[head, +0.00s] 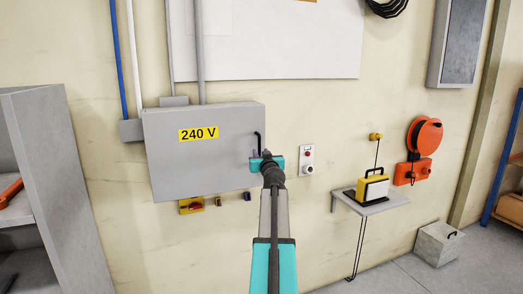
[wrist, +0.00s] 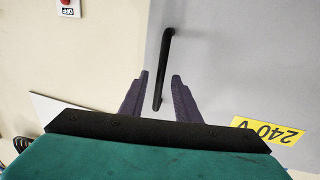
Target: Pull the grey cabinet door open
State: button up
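The grey cabinet (head: 205,160) hangs on the cream wall with a yellow "240 V" label (head: 198,133); its door looks shut. A black bar handle (head: 258,140) stands near the door's right edge. It also shows in the wrist view (wrist: 166,55). My gripper (wrist: 160,76) is open, with one dark finger on each side of the handle's bar in that picture, and gaps show on both sides. I cannot tell whether the bar lies at fingertip depth. In the head view my gripper (head: 258,155) is at the handle's lower end and partly hides it.
A small control box (head: 307,159) with a red button is on the wall right of the cabinet. A wall shelf (head: 372,204) with a yellow-and-white case (head: 373,188) is further right. A grey shelving unit (head: 62,190) stands at the left.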

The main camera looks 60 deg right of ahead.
aim_at(260, 151)
jog(key=shift+p+x, duration=0.4)
jog(key=shift+x, duration=1.35)
grip_shut()
